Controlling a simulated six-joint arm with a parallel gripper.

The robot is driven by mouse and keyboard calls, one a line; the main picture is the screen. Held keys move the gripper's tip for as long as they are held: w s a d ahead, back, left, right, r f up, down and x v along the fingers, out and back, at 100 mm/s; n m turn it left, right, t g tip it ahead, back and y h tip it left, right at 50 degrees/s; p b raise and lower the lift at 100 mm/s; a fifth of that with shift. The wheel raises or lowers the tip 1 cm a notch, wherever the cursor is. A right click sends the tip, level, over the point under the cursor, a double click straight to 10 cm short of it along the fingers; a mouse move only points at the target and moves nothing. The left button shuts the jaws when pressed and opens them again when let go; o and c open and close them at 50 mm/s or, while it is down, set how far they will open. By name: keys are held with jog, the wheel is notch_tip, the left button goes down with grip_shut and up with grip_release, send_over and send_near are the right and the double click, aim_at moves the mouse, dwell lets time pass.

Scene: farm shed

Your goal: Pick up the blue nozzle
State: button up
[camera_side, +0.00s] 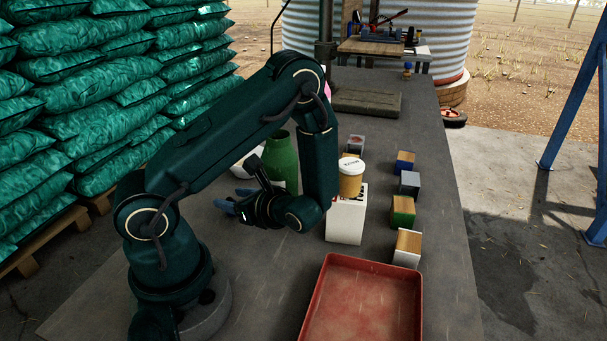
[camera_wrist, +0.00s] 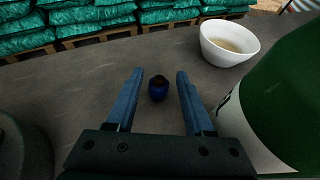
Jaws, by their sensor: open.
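My gripper is open and holds nothing. In the side view my gripper (camera_side: 221,204) reaches left, low over the table; I cannot make out the nozzle there, and the fingers may hide it. How far the fingers are above the table is hard to tell.
A green container (camera_wrist: 285,90) is close on the right in the wrist view, with a white bowl (camera_wrist: 229,44) behind it. In the side view, a yellow jar (camera_side: 351,181) tops a white box (camera_side: 345,220), near several blocks (camera_side: 407,247) and a red tray (camera_side: 362,300).

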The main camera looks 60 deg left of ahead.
aim_at(228, 199)
jog(key=shift+s+a+f, duration=0.15)
jog(key=shift+a+f, duration=0.1)
jog(key=shift+f, duration=0.15)
jog(key=shift+x, duration=2.25)
grip_shut()
